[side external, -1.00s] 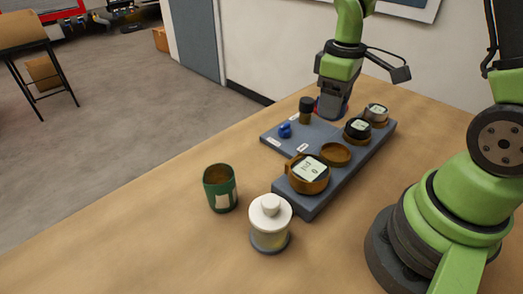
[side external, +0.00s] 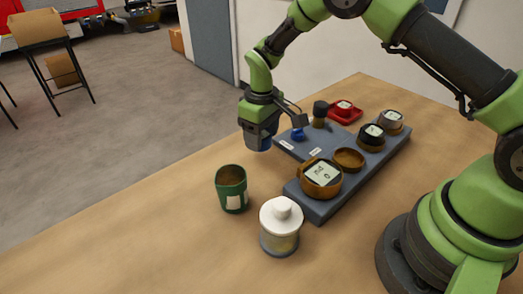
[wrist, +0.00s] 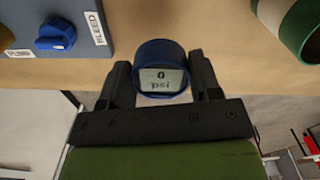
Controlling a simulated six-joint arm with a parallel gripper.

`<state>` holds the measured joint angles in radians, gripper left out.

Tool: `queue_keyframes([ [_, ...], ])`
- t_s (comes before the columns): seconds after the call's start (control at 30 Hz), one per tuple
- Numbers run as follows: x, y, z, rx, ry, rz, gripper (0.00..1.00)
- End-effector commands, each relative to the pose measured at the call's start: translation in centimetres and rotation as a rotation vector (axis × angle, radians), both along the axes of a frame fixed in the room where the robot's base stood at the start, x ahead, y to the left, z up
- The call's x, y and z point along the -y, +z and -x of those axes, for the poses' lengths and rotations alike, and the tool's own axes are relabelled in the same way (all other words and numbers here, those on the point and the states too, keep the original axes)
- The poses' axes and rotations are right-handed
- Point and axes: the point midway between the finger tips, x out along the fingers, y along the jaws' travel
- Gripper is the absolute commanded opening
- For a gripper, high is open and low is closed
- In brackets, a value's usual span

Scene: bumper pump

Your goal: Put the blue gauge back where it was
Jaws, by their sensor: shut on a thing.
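My gripper (side external: 260,140) is shut on the blue gauge and holds it up near the table's far left edge, left of the grey board (side external: 318,212). The blue gauge (wrist: 161,72) sits between both fingers in the wrist view, its face reading "0 psi". In the side view the gauge is mostly hidden by my gripper. The board carries an empty brown round holder (side external: 349,158). Either side of it are a large brown-ringed gauge (side external: 321,177) and a dark gauge (side external: 371,136); a grey gauge (side external: 392,121) sits at the far end.
A blue knob (side external: 298,134) and an upright dark-topped post (side external: 320,113) stand on the board. A red holder with a white-faced thing (side external: 345,111) is behind it. A green cup (side external: 232,188) and white-lidded jar (side external: 281,226) stand in front. The table's left front is clear.

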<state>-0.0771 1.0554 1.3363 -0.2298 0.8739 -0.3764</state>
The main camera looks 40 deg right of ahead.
Motion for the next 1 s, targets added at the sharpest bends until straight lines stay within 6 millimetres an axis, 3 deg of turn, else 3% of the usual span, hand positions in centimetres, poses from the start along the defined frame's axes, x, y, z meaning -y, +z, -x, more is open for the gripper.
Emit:
queue_keyframes([
  [0.3,0.0,-4.2,0.0,0.0,0.0,0.0,0.26],
  [0.73,0.0,-4.9,0.0,0.001,0.0,0.0,0.26],
  [0.77,0.0,-4.9,0.0,0.002,0.0,0.0,0.62],
  [0.8,0.0,-4.8,0.0,0.002,0.0,0.0,0.71],
  [0.87,0.0,-4.8,0.0,0.002,0.0,0.0,0.83],
  [1.0,0.0,-4.8,0.0,0.002,0.0,0.0,0.83],
])
